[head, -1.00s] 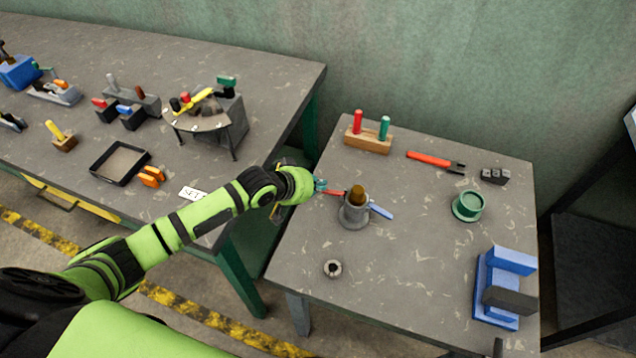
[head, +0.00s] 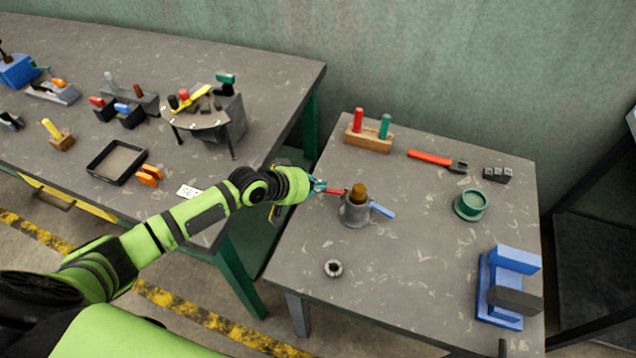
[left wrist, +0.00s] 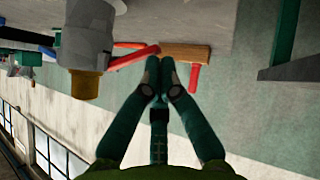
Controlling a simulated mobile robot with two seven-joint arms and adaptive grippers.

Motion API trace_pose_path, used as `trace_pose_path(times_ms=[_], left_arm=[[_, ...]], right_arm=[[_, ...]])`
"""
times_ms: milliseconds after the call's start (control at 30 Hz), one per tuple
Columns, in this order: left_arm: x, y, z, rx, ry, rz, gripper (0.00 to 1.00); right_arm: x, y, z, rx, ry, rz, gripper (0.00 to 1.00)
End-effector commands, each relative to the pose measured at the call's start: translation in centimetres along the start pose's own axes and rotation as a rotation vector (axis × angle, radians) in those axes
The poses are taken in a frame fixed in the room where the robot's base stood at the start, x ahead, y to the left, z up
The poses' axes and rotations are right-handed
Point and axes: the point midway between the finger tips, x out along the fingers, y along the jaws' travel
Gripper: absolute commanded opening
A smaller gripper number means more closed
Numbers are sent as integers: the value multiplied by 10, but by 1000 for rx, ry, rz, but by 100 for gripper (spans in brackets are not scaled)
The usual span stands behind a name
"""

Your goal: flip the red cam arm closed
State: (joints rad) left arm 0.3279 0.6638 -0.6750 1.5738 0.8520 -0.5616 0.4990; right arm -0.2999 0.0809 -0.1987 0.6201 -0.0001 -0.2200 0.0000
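A grey cylindrical fitting (head: 354,214) with a brown-gold plug (head: 358,192) in its top stands upright on the right table. The red cam arm (head: 336,191) sticks out from its left side, and a blue cam arm (head: 382,209) from its right. My left gripper (head: 318,185) is at the outer end of the red arm. In the left wrist view, which looks upside down, its fingertips (left wrist: 161,62) are together beside the end of the red arm (left wrist: 133,57). I cannot tell whether they touch it. My right gripper is not in view.
A wooden block (head: 368,141) with red and green pegs stands behind.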

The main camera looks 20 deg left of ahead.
Motion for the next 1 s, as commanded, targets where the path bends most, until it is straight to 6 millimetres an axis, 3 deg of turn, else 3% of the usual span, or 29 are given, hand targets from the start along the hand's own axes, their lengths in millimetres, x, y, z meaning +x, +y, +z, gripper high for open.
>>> trace_pose_path(times_ms=[1000], left_arm=[[33,-10,34,-1,0,0,0]], right_arm=[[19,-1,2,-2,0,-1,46]])
